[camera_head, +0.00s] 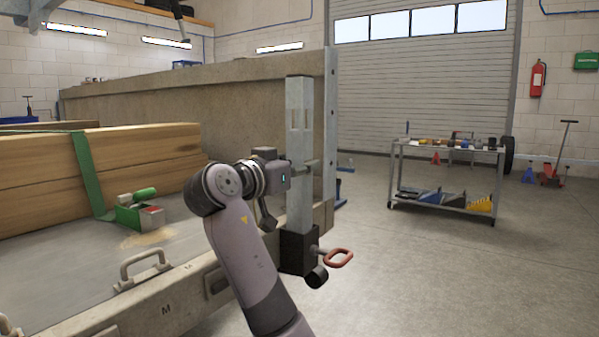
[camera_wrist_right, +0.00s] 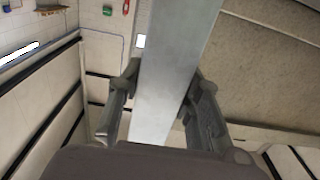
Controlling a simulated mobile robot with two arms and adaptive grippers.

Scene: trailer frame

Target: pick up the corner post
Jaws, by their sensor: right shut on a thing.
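The corner post (camera_head: 299,150) is a grey galvanised metal post with slots near its top. It stands upright at the corner of the trailer bed, with its lower end at a black socket (camera_head: 297,250). My right gripper (camera_head: 305,168) is shut on the post at about mid-height. In the right wrist view the post (camera_wrist_right: 172,70) runs between the two fingers of my right gripper (camera_wrist_right: 160,105). A red-handled pin (camera_head: 338,258) sticks out beside the socket. My left gripper is not in view.
The trailer's side board (camera_head: 200,95) stands behind the post. Timber beams (camera_head: 50,170) lie on the bed under a green strap (camera_head: 88,170) with a ratchet (camera_head: 140,212). A tool cart (camera_head: 445,185) stands to the right. The floor between is clear.

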